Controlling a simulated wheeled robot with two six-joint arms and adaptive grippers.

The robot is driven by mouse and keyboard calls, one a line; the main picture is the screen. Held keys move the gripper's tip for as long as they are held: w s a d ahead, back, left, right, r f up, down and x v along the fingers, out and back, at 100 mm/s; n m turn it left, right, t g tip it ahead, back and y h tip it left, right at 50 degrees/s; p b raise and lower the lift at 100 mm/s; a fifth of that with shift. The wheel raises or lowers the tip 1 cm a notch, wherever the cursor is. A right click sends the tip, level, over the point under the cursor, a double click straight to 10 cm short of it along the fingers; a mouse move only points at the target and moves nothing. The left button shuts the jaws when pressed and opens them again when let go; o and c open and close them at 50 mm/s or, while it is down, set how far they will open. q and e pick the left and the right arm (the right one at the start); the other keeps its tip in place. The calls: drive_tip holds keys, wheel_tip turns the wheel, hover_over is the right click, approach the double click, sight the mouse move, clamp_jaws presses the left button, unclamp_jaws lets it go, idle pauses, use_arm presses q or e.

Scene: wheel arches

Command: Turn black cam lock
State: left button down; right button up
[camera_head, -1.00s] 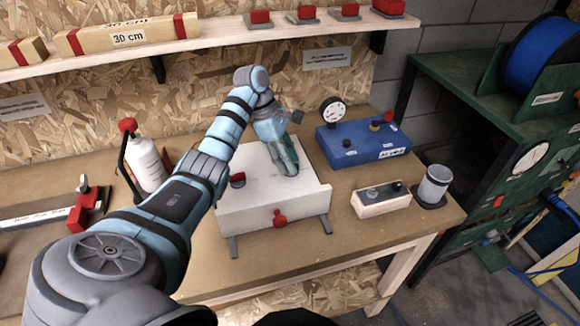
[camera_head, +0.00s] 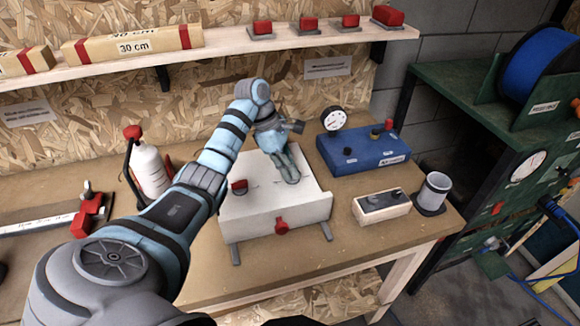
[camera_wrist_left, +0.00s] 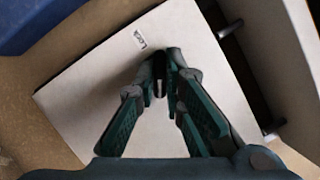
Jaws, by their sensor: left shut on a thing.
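A white box (camera_head: 250,228) stands on the workbench, with a red knob (camera_head: 239,186) on its top left and another red knob (camera_head: 282,227) on its front. My left gripper (camera_head: 291,177) reaches down to the right part of the box's top. In the left wrist view its fingertips (camera_wrist_left: 160,78) are close together over the box's pale top (camera_wrist_left: 85,110), shut on a small dark piece, which looks like the black cam lock (camera_wrist_left: 158,86). The fingers hide most of it, so its angle cannot be told. My right gripper is not in view.
A white bottle (camera_head: 149,168) stands at the left. A shelf (camera_head: 215,50) runs behind.

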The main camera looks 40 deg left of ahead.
use_arm(q)
drive_tip(key=n+p, duration=0.1)
drive_tip(key=n, duration=0.1)
drive_tip(key=shift+s+n+t, duration=0.1)
drive_tip(key=shift+n+t, duration=0.2)
drive_tip(key=shift+t, duration=0.1)
drive_tip(key=shift+d+n+t+y+p, duration=0.1)
drive_tip(key=shift+n+t+y+p, duration=0.5)
drive_tip(key=shift+n, duration=0.6)
drive_tip(key=c, duration=1.7)
unclamp_jaws()
drive_tip(key=shift+r, duration=0.25)
drive_tip(key=v, duration=1.1)
drive_tip(key=shift+a+r, duration=0.25)
